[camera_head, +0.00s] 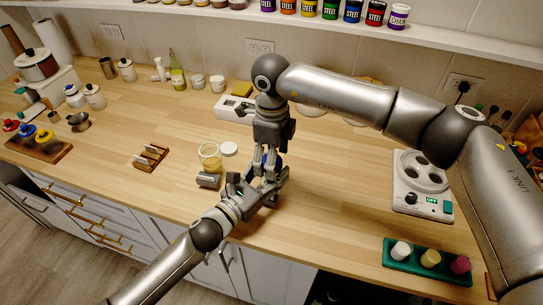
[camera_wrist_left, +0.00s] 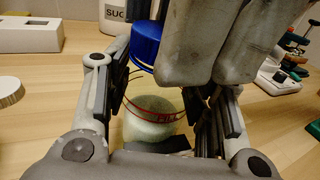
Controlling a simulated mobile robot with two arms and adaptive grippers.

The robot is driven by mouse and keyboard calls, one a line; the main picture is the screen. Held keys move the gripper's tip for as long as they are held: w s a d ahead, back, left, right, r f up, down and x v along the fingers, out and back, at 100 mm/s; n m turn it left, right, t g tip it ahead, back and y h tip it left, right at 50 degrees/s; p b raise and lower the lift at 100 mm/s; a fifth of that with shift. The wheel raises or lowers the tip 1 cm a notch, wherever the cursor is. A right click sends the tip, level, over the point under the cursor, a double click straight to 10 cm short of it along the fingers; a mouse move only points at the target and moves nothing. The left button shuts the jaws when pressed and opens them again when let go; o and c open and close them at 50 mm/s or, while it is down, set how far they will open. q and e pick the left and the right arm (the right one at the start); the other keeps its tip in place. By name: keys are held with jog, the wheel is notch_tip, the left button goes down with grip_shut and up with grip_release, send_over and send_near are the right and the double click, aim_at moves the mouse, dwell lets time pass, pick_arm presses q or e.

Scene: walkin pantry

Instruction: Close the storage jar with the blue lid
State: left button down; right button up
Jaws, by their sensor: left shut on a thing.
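The storage jar (camera_wrist_left: 150,128) is pale greenish glass with red marking, low between the fingers of my left gripper (camera_head: 268,186), which is shut on it. The left gripper also shows in the left wrist view (camera_wrist_left: 158,108). The blue lid (camera_wrist_left: 146,45) is above the jar and apart from its mouth, with thin wire between them. My right gripper (camera_head: 267,168) points down from above, and its grey fingers (camera_wrist_left: 205,45) cover the lid's right side. I cannot tell whether they grip the lid. In the head view the jar is mostly hidden by the grippers.
A glass jar (camera_head: 210,156), a white round lid (camera_head: 229,149) and a small grey item (camera_head: 208,180) stand left of my grippers. A white box (camera_head: 233,108) is behind. A white appliance (camera_head: 420,182) and a green tray (camera_head: 428,272) are at right. The counter between is clear.

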notch_tip(320, 180, up, 12)
dwell(0.4)
pick_arm(q)
jog(key=c, duration=0.6)
grip_release()
jog(key=shift+o, duration=0.2)
jog(key=v, duration=1.2)
